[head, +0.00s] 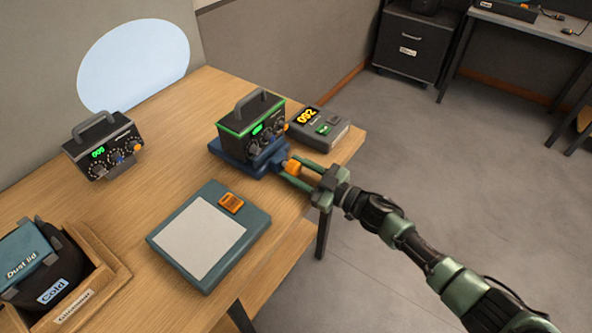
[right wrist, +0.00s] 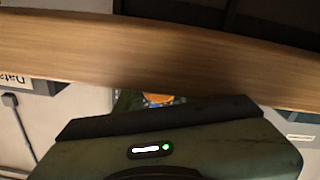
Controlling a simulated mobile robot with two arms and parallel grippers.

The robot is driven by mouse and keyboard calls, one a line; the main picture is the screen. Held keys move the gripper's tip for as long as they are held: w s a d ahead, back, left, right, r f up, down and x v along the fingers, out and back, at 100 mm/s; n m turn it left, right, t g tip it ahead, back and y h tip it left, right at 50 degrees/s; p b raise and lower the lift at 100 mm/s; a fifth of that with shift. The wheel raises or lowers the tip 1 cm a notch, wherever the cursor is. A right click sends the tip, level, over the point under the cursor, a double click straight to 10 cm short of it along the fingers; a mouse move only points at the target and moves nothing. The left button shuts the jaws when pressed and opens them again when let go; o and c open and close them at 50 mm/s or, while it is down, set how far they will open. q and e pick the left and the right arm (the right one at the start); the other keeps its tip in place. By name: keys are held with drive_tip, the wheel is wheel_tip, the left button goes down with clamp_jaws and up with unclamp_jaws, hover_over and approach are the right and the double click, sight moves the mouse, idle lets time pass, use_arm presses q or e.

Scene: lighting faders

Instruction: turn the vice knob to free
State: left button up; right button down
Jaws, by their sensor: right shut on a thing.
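The vice (head: 238,158) is a blue block at the far right part of the wooden table, with a green-edged dark box (head: 250,125) seated in it. Its orange knob (head: 294,168) faces the table's right edge. My right gripper (head: 289,168) reaches in from the right and is shut on the orange knob, one green finger on each side. In the right wrist view an orange patch, probably the knob (right wrist: 158,98), shows small beyond the gripper's body, which hides most of it. The knob's marking cannot be read. My left gripper is not in view.
A grey unit with a yellow "092" display (head: 325,130) stands right behind the vice. A pad with a pale top (head: 200,240) lies in front. A second dark box (head: 103,150) stands at left. A wooden crate (head: 98,290) is at front left. Bare table (head: 175,155) lies between.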

idle(0.3)
drive_tip(key=c, duration=0.9)
unclamp_jaws()
